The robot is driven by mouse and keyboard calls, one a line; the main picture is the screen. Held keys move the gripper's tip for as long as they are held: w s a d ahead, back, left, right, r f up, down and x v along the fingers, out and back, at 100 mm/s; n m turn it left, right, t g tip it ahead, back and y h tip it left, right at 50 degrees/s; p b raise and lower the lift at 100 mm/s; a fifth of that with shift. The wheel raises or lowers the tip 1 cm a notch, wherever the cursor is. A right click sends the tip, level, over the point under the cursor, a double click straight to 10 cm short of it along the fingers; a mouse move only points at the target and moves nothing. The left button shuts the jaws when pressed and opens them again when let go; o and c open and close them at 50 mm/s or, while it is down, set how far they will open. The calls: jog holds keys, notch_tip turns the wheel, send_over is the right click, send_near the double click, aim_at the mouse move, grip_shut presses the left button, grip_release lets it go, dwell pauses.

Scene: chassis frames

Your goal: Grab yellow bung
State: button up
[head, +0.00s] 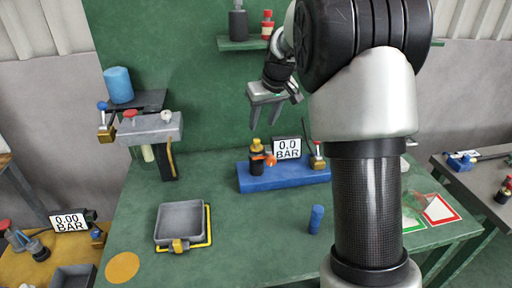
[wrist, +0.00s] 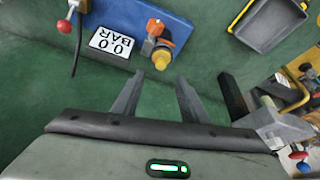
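A yellow bung-like piece (head: 256,146) sits on top of a small fitting on the blue block (head: 285,181), beside an orange part (head: 270,160). In the wrist view a yellow piece (wrist: 161,58) shows at the fitting's near end, just beyond the fingertips. I cannot tell for sure which yellow part is the bung. My gripper (head: 266,122) is above the fitting, in front of the green back panel. In the wrist view my gripper (wrist: 160,79) has its two fingers apart with nothing between them.
A 0.0 BAR display (head: 287,148) and a small red-topped valve (head: 318,156) stand at the blue block. A blue cylinder (head: 316,219) stands in front. A grey tray (head: 181,206) and a grey fixture (head: 150,128) are left. The green bench is mostly clear between.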

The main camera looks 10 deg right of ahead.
aim_at(257, 139)
jog(key=x, duration=0.9)
jog(key=shift+w+a, duration=0.1)
jog(key=shift+w, duration=0.05)
jog(key=shift+r, duration=0.1)
jog(key=shift+c, duration=0.4)
grip_shut()
